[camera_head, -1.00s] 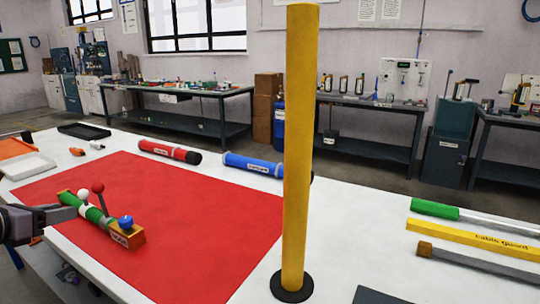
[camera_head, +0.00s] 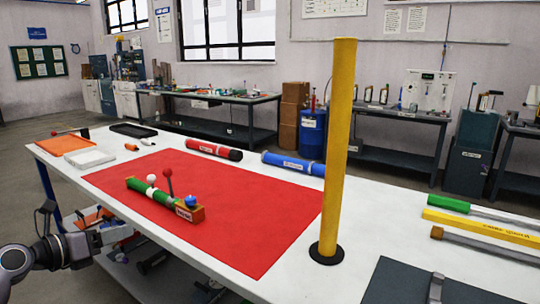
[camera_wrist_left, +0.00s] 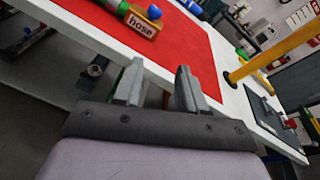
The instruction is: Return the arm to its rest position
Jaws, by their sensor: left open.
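My left gripper (camera_head: 97,238) is at the lower left of the head view, beside the table's front edge and clear of the table top. In the left wrist view my left gripper (camera_wrist_left: 157,82) has its two fingers apart with nothing between them. A green tube assembly (camera_head: 152,193) with white, red and blue balls and an orange block labelled "hose" lies on the red mat (camera_head: 265,235). The tube's orange end also shows in the left wrist view (camera_wrist_left: 140,25), beyond the fingers and apart from them. My right gripper is not in view.
A tall yellow post (camera_head: 340,140) stands on a black base on the white table (camera_head: 310,285). A red tube (camera_head: 213,149) and a blue tube (camera_head: 292,163) lie behind the mat. White (camera_head: 88,158) and black (camera_head: 133,130) trays are at the far left. Several bars lie at the right.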

